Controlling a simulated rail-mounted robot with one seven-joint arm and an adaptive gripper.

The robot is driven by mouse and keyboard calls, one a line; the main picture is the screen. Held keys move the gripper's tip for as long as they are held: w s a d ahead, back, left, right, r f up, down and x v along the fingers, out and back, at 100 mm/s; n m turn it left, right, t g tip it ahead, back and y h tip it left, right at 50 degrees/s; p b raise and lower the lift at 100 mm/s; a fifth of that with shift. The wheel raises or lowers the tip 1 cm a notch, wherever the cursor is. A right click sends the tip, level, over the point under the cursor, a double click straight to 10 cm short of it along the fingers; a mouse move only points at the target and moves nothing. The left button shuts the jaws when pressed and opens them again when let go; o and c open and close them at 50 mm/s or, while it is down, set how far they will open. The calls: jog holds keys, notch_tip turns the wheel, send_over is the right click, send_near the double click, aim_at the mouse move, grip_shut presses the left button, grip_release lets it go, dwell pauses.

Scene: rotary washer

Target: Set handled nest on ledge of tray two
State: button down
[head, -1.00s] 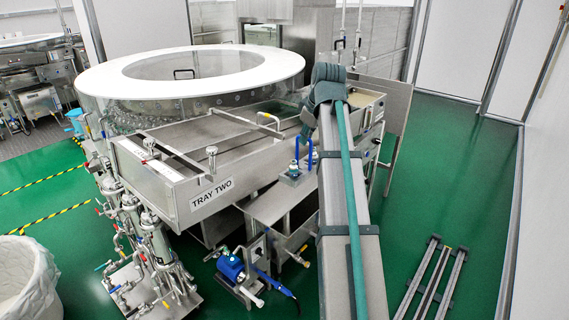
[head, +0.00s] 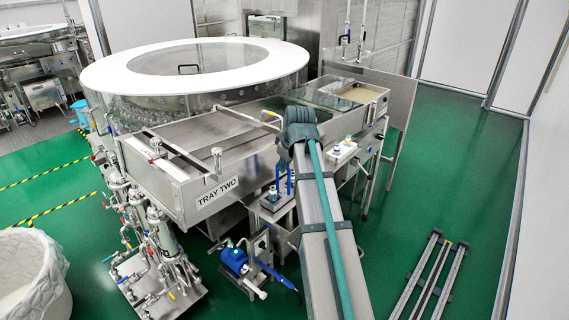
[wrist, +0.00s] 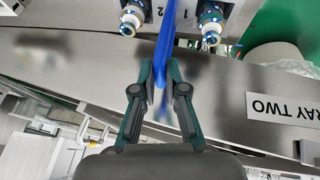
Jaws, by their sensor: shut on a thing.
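My gripper (wrist: 160,72) is shut on a narrow blue upright part in the wrist view, which I take to be the handle of the handled nest (wrist: 166,38). In the head view a blue part (head: 289,182) shows just left of my arm, which hides the gripper and most of the nest. Tray two (head: 190,188) is a long steel tray with a "TRAY TWO" label. It stands left of my arm. In the wrist view tray two (wrist: 225,98) passes behind the fingers. I cannot tell whether the nest touches anything.
Two blue-and-white fittings (wrist: 133,20) (wrist: 210,24) stand beside the handle. A white-rimmed round washer (head: 190,65) is behind the tray. Valves and a blue pump (head: 234,258) stand in front. Green floor (head: 450,190) at right is mostly free.

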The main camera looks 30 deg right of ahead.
jog(key=shift+f, duration=0.15)
jog(key=c, duration=1.2)
grip_release()
jog(key=b+v, duration=0.2)
jog(key=v, duration=1)
jog(key=shift+b, duration=0.35)
